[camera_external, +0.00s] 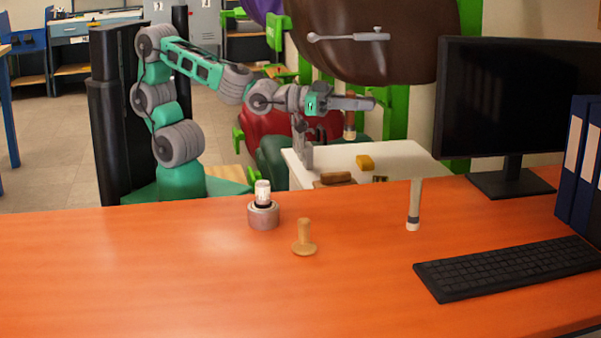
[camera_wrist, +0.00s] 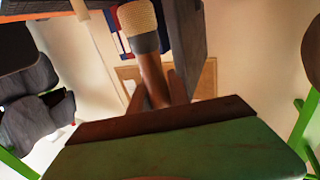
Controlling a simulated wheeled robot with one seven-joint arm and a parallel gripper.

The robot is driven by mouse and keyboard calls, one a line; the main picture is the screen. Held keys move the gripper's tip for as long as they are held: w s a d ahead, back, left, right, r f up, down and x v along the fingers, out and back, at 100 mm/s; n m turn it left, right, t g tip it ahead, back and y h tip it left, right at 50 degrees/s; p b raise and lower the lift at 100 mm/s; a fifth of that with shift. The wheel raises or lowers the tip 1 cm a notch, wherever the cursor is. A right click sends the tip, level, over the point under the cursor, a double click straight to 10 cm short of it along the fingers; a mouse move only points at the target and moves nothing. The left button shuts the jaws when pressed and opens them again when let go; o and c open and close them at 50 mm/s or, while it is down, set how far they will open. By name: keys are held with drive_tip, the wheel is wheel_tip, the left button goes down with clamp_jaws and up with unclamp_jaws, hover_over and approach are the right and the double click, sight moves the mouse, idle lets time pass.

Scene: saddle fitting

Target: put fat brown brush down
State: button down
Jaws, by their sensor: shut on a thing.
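The fat brown brush (camera_wrist: 151,75) shows in the wrist view with a brown handle, a grey band and a pale tip pointing to the top of the picture. My gripper (camera_wrist: 157,98) is shut on its handle. In the external view my gripper (camera_external: 368,104) is stretched out to the right, above the small white table (camera_external: 410,157). The brush (camera_external: 350,131) shows there as a small brown and reddish piece just below the gripper, apart from the tabletop. Its details are too small to tell.
The white table holds a brown block-like piece (camera_external: 336,178), a yellow block (camera_external: 365,162) and a grey upright piece (camera_external: 302,150). The orange desk (camera_external: 150,270) carries a jar (camera_external: 263,215), a wooden peg-like piece (camera_external: 303,240), a keyboard (camera_external: 505,265) and a monitor (camera_external: 510,95). A dark saddle (camera_external: 385,45) hangs behind.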

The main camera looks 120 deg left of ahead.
drive_tip(key=w+a+f+b, duration=0.2)
drive_tip(key=w+f, duration=1.1)
drive_tip(key=shift+w+f, duration=0.35)
drive_tip(key=shift+w, duration=0.05)
drive_tip(key=shift+a+f+b, duration=0.1)
drive_tip(key=shift+f+b, duration=0.5)
drive_tip(key=shift+b, duration=0.5)
drive_tip(key=c, duration=1.7)
unclamp_jaws()
drive_tip(key=o, duration=0.5)
drive_tip(key=shift+s+f, duration=0.1)
drive_tip(key=shift+f, duration=0.1)
drive_tip(key=shift+c, duration=0.2)
